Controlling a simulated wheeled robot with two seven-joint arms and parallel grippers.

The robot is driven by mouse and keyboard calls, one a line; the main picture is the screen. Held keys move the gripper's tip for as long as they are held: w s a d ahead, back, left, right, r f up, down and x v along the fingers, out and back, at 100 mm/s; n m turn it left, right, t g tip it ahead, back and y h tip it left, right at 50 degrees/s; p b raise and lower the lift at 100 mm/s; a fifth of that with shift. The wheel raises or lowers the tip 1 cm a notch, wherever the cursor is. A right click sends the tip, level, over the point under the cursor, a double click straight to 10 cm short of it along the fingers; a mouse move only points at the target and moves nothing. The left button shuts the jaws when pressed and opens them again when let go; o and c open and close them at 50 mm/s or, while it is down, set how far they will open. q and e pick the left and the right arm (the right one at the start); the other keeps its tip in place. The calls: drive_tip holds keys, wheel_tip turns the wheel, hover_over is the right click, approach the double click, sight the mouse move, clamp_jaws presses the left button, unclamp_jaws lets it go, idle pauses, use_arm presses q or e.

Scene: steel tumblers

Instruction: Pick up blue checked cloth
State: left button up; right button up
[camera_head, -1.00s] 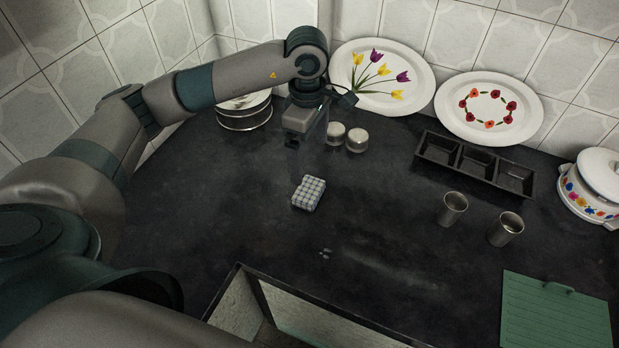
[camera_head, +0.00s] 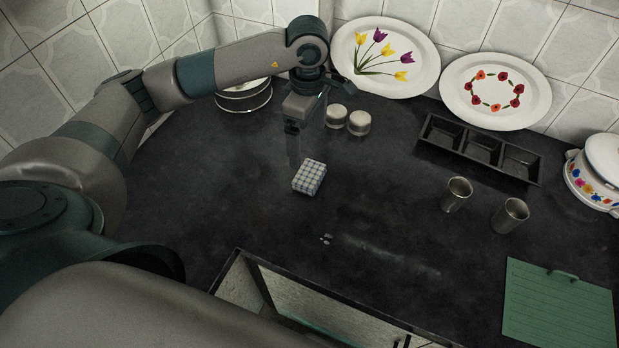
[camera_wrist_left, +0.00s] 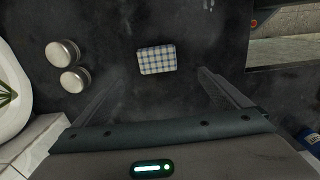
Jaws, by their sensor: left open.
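The blue checked cloth (camera_head: 309,177) is a small folded block with white and blue squares. It lies flat on the dark counter, near the middle of the head view. It also shows in the left wrist view (camera_wrist_left: 157,59), ahead of the jaws and roughly centred between them. My left gripper (camera_head: 296,160) points down above the counter, just behind and left of the cloth in the head view. In the wrist view its two fingers (camera_wrist_left: 160,82) are spread wide with nothing between them. I see no contact with the cloth. My right gripper is not in view.
Two lidded jars (camera_head: 347,119) stand close behind the cloth. A black three-part tray (camera_head: 478,151), two steel tumblers (camera_head: 457,194) and a green board (camera_head: 558,304) are to the right. A sink opening (camera_head: 300,310) is at the front. The counter around the cloth is clear.

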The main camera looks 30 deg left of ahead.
use_arm(q)
drive_tip(key=b, duration=0.2)
hover_over(308, 173)
drive_tip(key=f, duration=0.7)
drive_tip(key=shift+s+d+f, duration=0.2)
drive_tip(key=shift+s+f, duration=0.1)
drive_tip(key=shift+f+b, duration=0.3)
drive_tip(key=shift+f, duration=0.1)
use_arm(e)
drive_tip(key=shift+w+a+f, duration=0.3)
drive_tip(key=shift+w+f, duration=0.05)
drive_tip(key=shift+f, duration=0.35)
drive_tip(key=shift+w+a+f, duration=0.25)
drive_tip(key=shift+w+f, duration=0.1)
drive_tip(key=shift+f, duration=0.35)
